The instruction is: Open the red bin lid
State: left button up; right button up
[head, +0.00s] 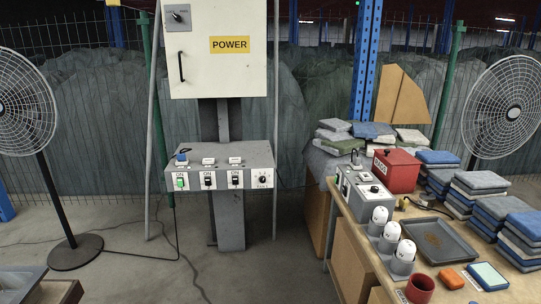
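A red bin (397,178) with a white label on its front stands on the wooden table at the right. Its red lid (402,158) appears shut on top, with a small dark knob near the lid's left part. Neither of my grippers shows in the head view, so I cannot see whether they are open or holding anything.
A grey switch box (360,190) stands just left of the bin. Stacks of folded cloths (478,182) lie to its right.

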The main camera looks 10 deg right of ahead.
aim_at(394, 157)
jog(key=i+j+z, duration=0.1)
jog(key=i+z, duration=0.15)
jog(key=i, duration=1.6)
